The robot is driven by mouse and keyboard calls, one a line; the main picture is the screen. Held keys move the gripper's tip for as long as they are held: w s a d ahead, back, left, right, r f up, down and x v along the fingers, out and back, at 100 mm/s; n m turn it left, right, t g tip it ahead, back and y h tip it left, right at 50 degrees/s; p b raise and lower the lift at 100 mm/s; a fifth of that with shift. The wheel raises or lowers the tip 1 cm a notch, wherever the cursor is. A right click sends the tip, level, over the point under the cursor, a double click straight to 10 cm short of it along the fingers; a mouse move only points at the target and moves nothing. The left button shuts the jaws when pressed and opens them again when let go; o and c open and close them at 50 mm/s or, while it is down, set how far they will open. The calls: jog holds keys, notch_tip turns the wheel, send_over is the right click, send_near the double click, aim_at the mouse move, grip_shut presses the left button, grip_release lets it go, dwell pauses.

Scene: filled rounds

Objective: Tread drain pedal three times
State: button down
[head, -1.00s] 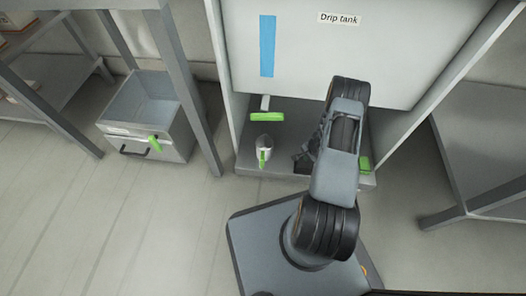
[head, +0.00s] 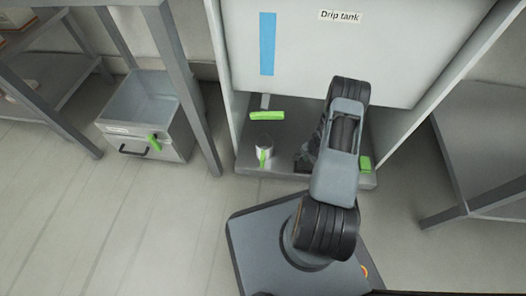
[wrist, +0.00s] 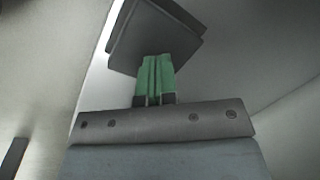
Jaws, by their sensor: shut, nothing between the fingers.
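The tank labelled "Drip tank" (head: 390,50) stands ahead with a blue strip on its front. My gripper (wrist: 155,78) shows in the wrist view with its green fingers together and nothing between them. A dark square plate (wrist: 155,32) lies just beyond the fingertips; it may be the drain pedal, but I cannot tell whether they touch. In the head view my arm hides most of the gripper low in front of the tank. A dark shape shows just left of the arm there, and I cannot separate gripper from pedal.
A green bar (head: 267,115) sticks out below the tank. A small grey cup with a green front (head: 264,155) stands on the tank's base, and a green block (head: 365,163) sits at its right. A grey open drawer bin (head: 150,110) stands left, with open floor before it.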

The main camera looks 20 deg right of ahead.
jog(key=shift+f+b, duration=0.9)
jog(key=shift+f, duration=0.1)
jog(key=shift+f+b, duration=0.35)
jog(key=shift+f, duration=0.4)
jog(key=shift+r, duration=0.15)
jog(key=shift+r+p, duration=2.5)
jog(key=shift+r, duration=1.1)
